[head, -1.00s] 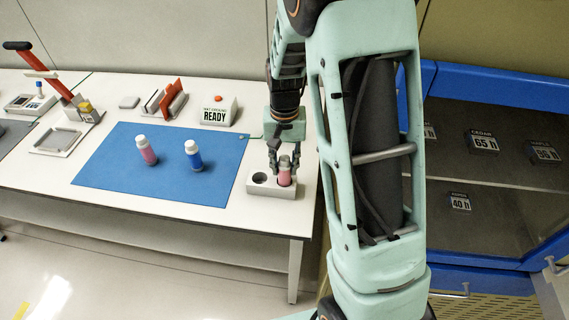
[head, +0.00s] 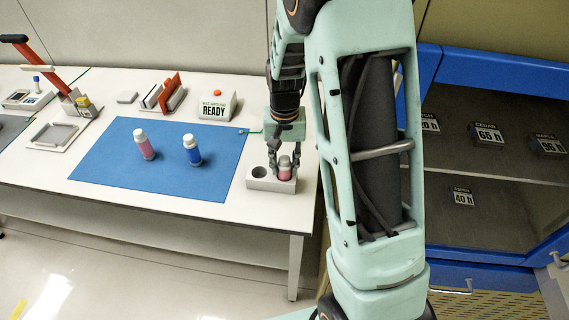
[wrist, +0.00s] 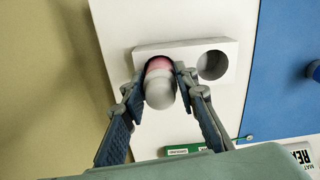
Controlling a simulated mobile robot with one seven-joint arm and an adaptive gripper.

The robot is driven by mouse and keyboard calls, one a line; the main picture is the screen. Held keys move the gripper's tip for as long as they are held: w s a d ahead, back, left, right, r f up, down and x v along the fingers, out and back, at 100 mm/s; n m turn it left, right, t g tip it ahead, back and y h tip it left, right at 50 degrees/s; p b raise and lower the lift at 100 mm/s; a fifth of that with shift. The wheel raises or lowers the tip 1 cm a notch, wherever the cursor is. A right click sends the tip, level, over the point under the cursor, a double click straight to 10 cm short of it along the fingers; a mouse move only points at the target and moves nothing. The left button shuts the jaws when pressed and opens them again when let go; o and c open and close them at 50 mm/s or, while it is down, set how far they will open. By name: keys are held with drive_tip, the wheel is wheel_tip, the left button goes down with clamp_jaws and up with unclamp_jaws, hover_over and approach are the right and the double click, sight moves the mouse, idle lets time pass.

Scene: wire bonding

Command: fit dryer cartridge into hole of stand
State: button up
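A pink dryer cartridge (head: 284,174) with a white cap stands upright in the right-hand hole of the white stand (head: 256,185). Part of its pink body still shows above the stand's top. My gripper (head: 285,165) points down over it with one finger on each side. In the wrist view my gripper (wrist: 161,76) is closed about the cartridge (wrist: 160,88), its tips close against the body just below the cap. The other hole of the stand (wrist: 225,47) is empty. The cartridge's lower end is hidden inside the stand.
Another pink bottle (head: 144,147) and a blue bottle (head: 192,151) stand on the blue mat (head: 110,170). A READY sign block (head: 215,107) and a red-and-white rack (head: 168,95) are behind. A blue cabinet (head: 500,80) stands at the right.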

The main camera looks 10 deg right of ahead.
drive_tip(key=o, duration=0.4)
drive_tip(key=shift+o, duration=0.2)
wheel_tip(320, 180, up, 12)
drive_tip(key=shift+r, duration=0.1)
idle(0.5)
